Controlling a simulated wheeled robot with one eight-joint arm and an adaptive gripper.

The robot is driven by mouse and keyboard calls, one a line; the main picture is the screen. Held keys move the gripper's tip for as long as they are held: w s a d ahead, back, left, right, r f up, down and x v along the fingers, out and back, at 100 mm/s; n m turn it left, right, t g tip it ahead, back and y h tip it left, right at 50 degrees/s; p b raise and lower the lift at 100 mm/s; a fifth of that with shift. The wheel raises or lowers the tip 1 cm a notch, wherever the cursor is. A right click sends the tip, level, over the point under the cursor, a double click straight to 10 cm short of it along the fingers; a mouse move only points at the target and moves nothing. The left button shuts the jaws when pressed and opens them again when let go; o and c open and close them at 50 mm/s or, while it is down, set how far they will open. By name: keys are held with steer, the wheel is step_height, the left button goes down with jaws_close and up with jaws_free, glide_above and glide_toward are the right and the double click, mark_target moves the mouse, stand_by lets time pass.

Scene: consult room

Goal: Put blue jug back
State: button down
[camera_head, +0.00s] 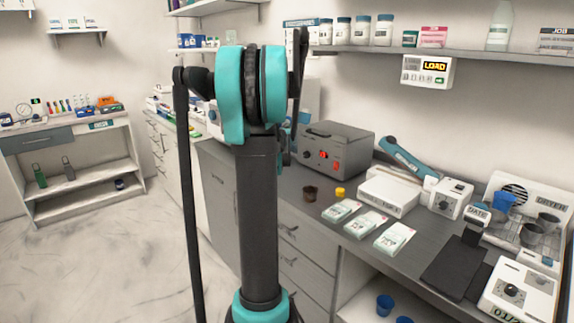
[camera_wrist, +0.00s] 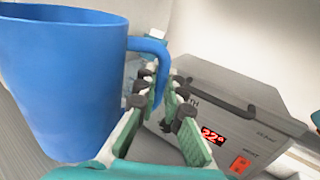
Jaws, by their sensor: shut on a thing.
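The blue jug (camera_wrist: 65,75) fills the left of the wrist view, large and close, slightly tilted in that picture. Its handle (camera_wrist: 160,62) points right, toward my gripper (camera_wrist: 164,92). The green-padded fingers are shut on the handle. In the head view my arm column hides most of the gripper and jug. A small blue patch shows just right of my arm, too small to tell whether it is the jug.
A grey lidded box (camera_head: 337,150) with red controls stands on the counter and looms close behind my fingers in the wrist view (camera_wrist: 235,115). Several packets and devices crowd the counter to its right. Blue cups (camera_head: 384,305) sit on the lower shelf. Floor at left is clear.

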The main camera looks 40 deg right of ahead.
step_height(320, 180, down, 15)
steer(key=shift+r, duration=0.15)
stand_by(0.4)
steer(key=c, duration=1.6)
jaws_free()
steer(key=shift+c, duration=0.2)
